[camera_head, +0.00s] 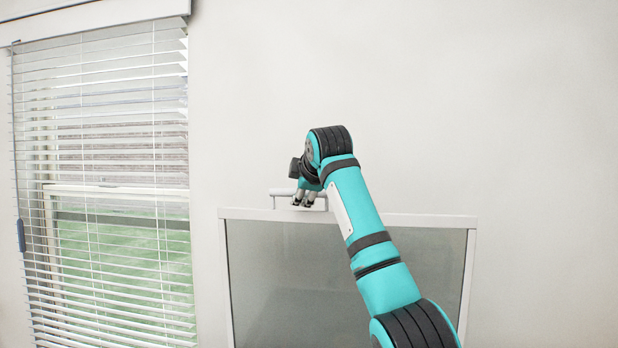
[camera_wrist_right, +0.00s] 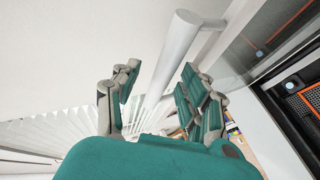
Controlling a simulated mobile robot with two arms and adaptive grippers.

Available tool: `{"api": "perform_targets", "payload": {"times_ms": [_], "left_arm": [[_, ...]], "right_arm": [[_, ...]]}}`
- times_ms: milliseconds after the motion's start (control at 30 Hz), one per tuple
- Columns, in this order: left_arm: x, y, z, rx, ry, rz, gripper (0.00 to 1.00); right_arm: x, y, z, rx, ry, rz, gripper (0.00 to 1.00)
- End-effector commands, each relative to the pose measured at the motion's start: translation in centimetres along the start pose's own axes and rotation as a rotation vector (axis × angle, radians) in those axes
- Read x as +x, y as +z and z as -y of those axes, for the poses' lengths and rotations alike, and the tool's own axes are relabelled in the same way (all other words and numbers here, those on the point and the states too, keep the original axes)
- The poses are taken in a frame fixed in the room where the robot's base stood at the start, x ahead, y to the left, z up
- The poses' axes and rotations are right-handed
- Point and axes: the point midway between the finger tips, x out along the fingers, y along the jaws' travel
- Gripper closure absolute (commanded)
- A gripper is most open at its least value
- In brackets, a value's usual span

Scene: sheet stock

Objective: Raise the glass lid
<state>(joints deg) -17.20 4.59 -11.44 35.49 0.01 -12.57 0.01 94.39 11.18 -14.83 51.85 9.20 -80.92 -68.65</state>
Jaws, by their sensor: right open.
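The glass lid (camera_head: 270,285) is a grey pane in a white frame, facing me in front of the wall in the head view. Its lower part is out of frame, and I cannot tell its exact angle. A white bar handle (camera_head: 282,191) stands at its top edge. My right gripper (camera_head: 304,199) is at this handle. In the right wrist view, the handle bar (camera_wrist_right: 172,55) runs between the spread fingers of my right gripper (camera_wrist_right: 157,80). The fingers are open, with gaps visible beside the bar. My left gripper is in neither view.
A window with white blinds (camera_head: 100,180) is on the left. The wall (camera_head: 540,130) is bare to the right and above. The right wrist view shows a dark interior with orange lines (camera_wrist_right: 300,85) at the right.

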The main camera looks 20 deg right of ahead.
Motion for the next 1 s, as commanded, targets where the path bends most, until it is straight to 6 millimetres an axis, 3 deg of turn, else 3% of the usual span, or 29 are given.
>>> {"api": "perform_targets", "payload": {"times_ms": [200, 400, 600, 1000], "left_arm": [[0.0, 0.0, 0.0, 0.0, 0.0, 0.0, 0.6], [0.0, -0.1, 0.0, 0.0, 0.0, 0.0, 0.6], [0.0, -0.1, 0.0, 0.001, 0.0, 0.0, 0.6], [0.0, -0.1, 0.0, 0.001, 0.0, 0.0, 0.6]], "right_arm": [[-5.0, -0.1, -0.1, -0.001, 0.008, -0.003, 0.56], [-8.2, -0.2, -0.1, 0.0, 0.006, -0.002, 0.56], [-9.4, -0.2, -0.1, 0.0, 0.005, -0.003, 0.56], [-9.4, -0.2, -0.1, 0.0, 0.005, -0.003, 0.56]]}}
